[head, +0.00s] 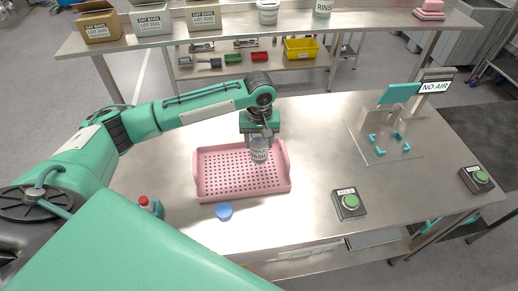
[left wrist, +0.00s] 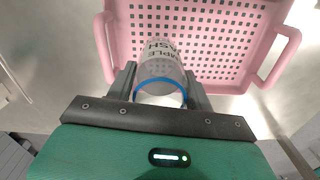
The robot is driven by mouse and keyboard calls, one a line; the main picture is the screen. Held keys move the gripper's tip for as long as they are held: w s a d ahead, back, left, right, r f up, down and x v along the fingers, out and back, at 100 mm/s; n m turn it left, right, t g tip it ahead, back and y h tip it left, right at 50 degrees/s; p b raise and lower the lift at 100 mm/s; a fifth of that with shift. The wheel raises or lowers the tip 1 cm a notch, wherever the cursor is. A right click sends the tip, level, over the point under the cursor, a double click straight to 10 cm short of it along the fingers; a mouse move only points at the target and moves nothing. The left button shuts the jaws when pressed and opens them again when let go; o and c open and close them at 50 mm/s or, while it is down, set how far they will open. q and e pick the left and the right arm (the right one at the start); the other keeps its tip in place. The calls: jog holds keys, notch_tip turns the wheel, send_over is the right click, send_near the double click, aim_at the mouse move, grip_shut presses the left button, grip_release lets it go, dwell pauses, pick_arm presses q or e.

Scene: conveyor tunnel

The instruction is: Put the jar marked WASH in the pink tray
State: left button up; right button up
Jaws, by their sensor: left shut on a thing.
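The clear jar marked WASH (head: 259,153) is in my left gripper (head: 260,141), over the far right part of the pink tray (head: 201,192). In the left wrist view the jar (left wrist: 162,62) sits between the two fingers of the left gripper (left wrist: 160,88), with a blue ring at its near end. The pink tray (left wrist: 225,83) lies beyond it, with a perforated floor and a handle at each side. I cannot tell whether the jar's base touches the tray floor. My right gripper is not in view.
A blue lid (head: 224,211) lies in front of the tray. A green-button box marked HOLD (head: 348,203) and another button box (head: 477,179) stand to the right. A NO AIR fixture (head: 400,97) is at the back right. A rear shelf holds boxes (head: 152,20) and a RINS jar (head: 323,8).

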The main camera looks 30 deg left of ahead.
aim_at(259, 152)
pick_arm(q)
jog(key=shift+f, duration=0.7)
notch_tip(259, 152, down, 4)
jog(key=shift+r+p, duration=0.1)
jog(key=shift+p, duration=0.35)
jog(key=o, duration=1.4)
jog(key=shift+c, duration=0.2)
